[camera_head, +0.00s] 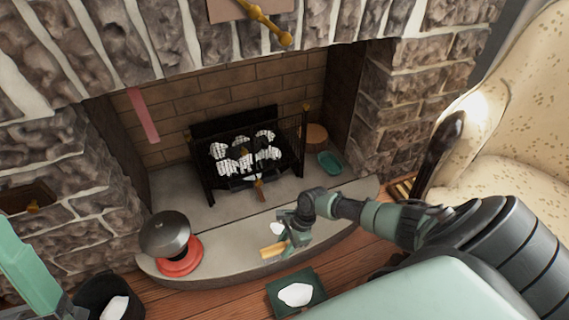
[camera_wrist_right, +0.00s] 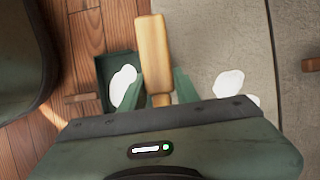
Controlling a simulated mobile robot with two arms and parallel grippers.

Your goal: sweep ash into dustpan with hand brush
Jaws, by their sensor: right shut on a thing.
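My right gripper (camera_head: 284,243) is low over the front of the stone hearth, shut on the wooden hand brush (camera_head: 272,251). In the right wrist view the brush's pale wooden part (camera_wrist_right: 153,50) lies between the two green fingers; bristles cannot be made out. The green dustpan (camera_head: 273,291) is on the wood floor just in front of the hearth, with a white ash pile (camera_head: 296,294) in it. White ash (camera_head: 277,229) also lies on the hearth beside the gripper; two patches of it show in the right wrist view (camera_wrist_right: 229,83). My left gripper is out of view.
A grey domed object on a red base (camera_head: 180,262) stands on the hearth's left. A dark bucket (camera_head: 88,298) with something white inside is at lower left. The fire grate (camera_head: 205,180) stands behind, a teal dish (camera_head: 329,163) beside it. A patterned armchair (camera_head: 520,110) is at right.

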